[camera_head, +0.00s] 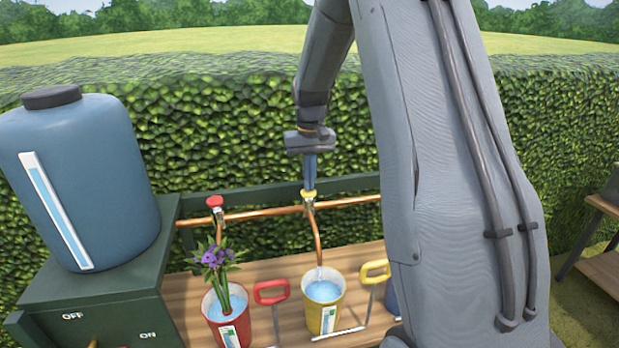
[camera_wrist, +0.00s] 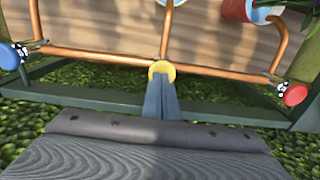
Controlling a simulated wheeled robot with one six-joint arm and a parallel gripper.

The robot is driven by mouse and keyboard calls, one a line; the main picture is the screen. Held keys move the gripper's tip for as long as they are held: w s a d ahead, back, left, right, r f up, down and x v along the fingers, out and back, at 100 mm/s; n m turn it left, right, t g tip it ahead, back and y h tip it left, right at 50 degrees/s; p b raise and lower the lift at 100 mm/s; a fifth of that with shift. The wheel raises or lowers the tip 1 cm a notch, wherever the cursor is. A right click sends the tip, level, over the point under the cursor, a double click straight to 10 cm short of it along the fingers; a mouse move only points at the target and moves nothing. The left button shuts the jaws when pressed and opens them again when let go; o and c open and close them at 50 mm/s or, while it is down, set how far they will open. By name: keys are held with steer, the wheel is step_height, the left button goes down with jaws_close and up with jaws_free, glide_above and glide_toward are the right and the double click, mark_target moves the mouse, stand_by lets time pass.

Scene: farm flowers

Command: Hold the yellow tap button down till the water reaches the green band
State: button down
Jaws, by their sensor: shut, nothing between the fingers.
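The yellow tap button (camera_head: 308,194) sits on top of the middle tap of the copper pipe. My gripper (camera_head: 309,184) is shut and empty, pointing straight down with its fingertips at the button. In the wrist view the closed fingers (camera_wrist: 160,84) meet the yellow button (camera_wrist: 162,67). A short pale stream shows between the spout (camera_head: 318,250) and the yellow pot (camera_head: 313,317). Blue water (camera_head: 323,291) stands fairly high in that pot. Its front gauge (camera_head: 329,320) is small; I cannot tell exactly where the water stands against the green band.
A red tap button (camera_head: 214,201) is left of the yellow one, above a red pot (camera_head: 229,327) with purple flowers. A blue button (camera_wrist: 9,56) shows in the wrist view. Red (camera_head: 270,291) and yellow (camera_head: 375,271) handles stand near the pots. A blue tank (camera_head: 100,170) stands left.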

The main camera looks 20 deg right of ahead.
steer(key=shift+s+a+f, duration=0.1)
steer(key=shift+s+f, duration=0.45)
steer(key=shift+f, duration=0.25)
steer(key=shift+w+r+p, duration=0.1)
steer(key=shift+r+p, duration=0.3)
steer(key=shift+r, duration=0.1)
step_height(320, 180, up, 15)
steer(key=shift+w+d+f+b, duration=0.2)
steer(key=shift+w+b, duration=0.25)
steer(key=s+a+f, duration=0.4)
steer(key=s+f, duration=0.1)
steer(key=s, duration=0.3)
steer(key=s+a+f+n+b, duration=0.1)
steer(key=s+a+f, duration=0.3)
steer(key=s+f, duration=0.2)
steer(key=s+a+f+n+t, duration=0.1)
steer(key=s+a+f, duration=0.3)
steer(key=s, duration=0.6)
steer(key=shift+s+a+f, duration=0.35)
steer(key=shift+a+f, duration=0.05)
steer(key=shift+f, duration=0.4)
